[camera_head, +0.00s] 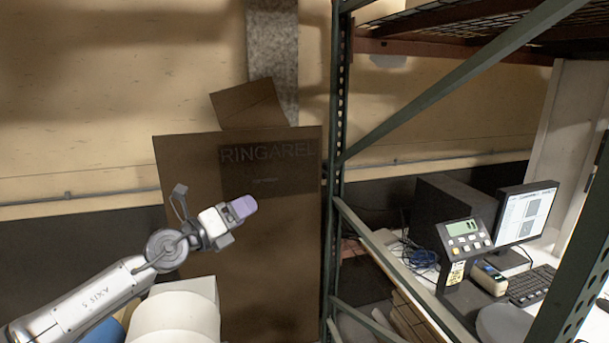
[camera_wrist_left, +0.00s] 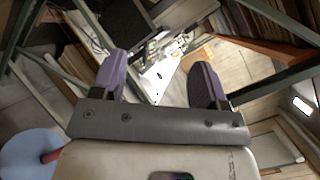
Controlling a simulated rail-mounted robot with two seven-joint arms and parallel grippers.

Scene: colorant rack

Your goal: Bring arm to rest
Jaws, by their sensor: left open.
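My left arm (camera_head: 95,300) comes in from the lower left in the head view. Its gripper (camera_head: 240,208) is held up in the air in front of a large brown cardboard panel, pointing right. In the left wrist view the two purple fingers of the left gripper (camera_wrist_left: 161,82) are spread wide apart, with nothing between them. My right gripper is not in either view.
A large brown cardboard box (camera_head: 270,270) stands against the wall. To the right is a green metal rack (camera_head: 335,150) with a diagonal brace. Beyond it, a desk holds a scale display (camera_head: 464,235), a monitor (camera_head: 524,212) and a keyboard (camera_head: 530,286).

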